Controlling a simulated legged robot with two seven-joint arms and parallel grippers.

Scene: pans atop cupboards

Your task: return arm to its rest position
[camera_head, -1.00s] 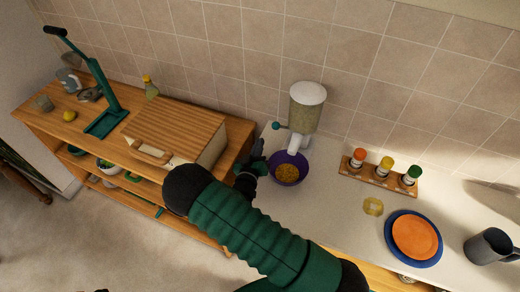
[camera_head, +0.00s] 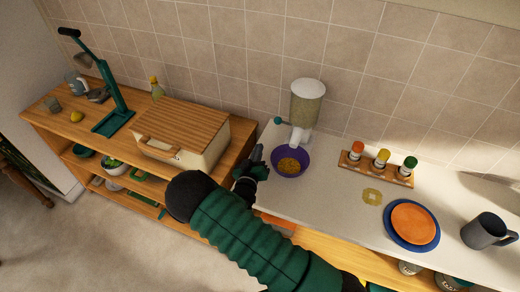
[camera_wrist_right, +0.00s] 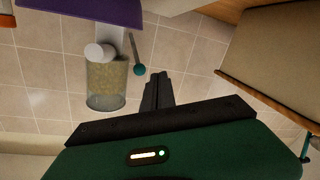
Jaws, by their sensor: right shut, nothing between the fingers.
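My right arm reaches up from the bottom of the head view in a green padded sleeve. My right gripper (camera_head: 257,163) is shut and empty, just left of the purple bowl (camera_head: 290,173) and apart from it. The bowl holds yellow-orange cereal. In the wrist view my shut fingers (camera_wrist_right: 157,88) point toward the tiled wall, beside the cereal dispenser (camera_wrist_right: 106,82), which appears upside down there. My left gripper is in neither view.
The dispenser (camera_head: 306,105) stands behind the bowl. A spice rack (camera_head: 375,171), an orange plate (camera_head: 413,224) and a dark mug (camera_head: 487,232) are on the white counter. A bread box (camera_head: 190,135) and a green lamp-like stand (camera_head: 113,121) are on the wooden shelf unit to the left.

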